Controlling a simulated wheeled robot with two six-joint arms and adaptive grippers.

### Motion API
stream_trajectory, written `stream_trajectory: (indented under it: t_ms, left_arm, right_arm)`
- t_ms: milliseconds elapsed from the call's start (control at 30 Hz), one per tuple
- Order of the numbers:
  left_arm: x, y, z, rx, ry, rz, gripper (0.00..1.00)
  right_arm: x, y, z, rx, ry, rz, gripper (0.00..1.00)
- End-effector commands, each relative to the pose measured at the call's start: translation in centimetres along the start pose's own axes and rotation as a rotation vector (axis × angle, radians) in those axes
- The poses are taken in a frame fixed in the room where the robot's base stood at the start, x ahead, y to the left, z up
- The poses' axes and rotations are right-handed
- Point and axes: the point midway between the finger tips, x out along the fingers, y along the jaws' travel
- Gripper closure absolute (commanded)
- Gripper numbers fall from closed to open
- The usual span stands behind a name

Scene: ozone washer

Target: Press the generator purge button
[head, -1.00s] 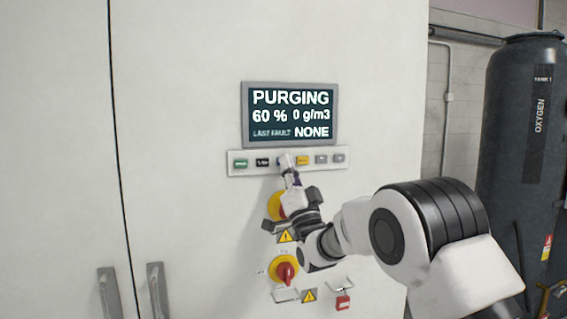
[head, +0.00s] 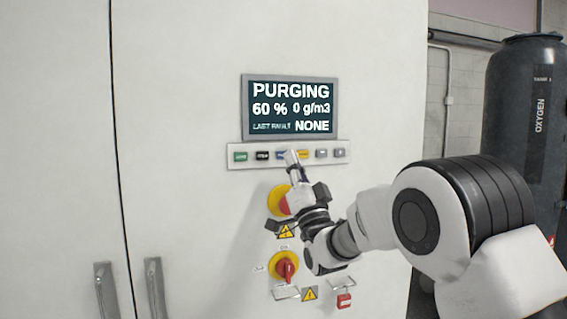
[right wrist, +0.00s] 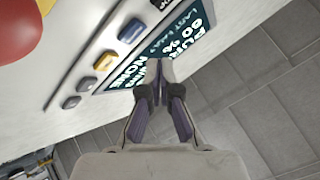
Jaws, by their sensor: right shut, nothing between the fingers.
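The generator's button strip (head: 233,158) is on the white cabinet front, below the display. From left it holds a green button (head: 241,157), a black one (head: 263,156), a blue one (head: 281,155), a yellow one (head: 304,154) and two grey ones; the labels are too small to read. The display (head: 290,84) reads PURGING, 60 %, 0 g/m3, last fault NONE. My right gripper (head: 292,156) is shut and empty, its tips in front of the strip between blue and yellow. In the right wrist view the tips (right wrist: 159,66) look apart from the blue button (right wrist: 131,31) and yellow button (right wrist: 104,61).
Below the strip are a red-and-yellow emergency knob (head: 279,199), a red rotary switch (head: 285,267) and a red padlock (head: 344,300). Cabinet door handles (head: 105,290) are at lower left. A dark oxygen tank (head: 515,110) stands at right.

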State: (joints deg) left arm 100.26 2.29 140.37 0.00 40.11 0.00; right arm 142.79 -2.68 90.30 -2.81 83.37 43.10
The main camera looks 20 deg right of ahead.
Motion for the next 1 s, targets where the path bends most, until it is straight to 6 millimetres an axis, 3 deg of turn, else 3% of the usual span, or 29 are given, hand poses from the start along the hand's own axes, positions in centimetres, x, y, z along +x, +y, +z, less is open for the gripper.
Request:
stream_trajectory:
  t_ms: [233,1000]
  left_arm:
    - [2.2,0.0,0.0,0.000,0.000,0.000,0.60]
    - [2.1,0.0,0.0,0.000,0.000,0.000,0.60]
  right_arm:
    - [-1.9,-1.1,-1.0,0.000,0.000,0.000,1.00]
    - [-1.9,-1.4,-1.4,0.000,0.000,0.000,1.00]
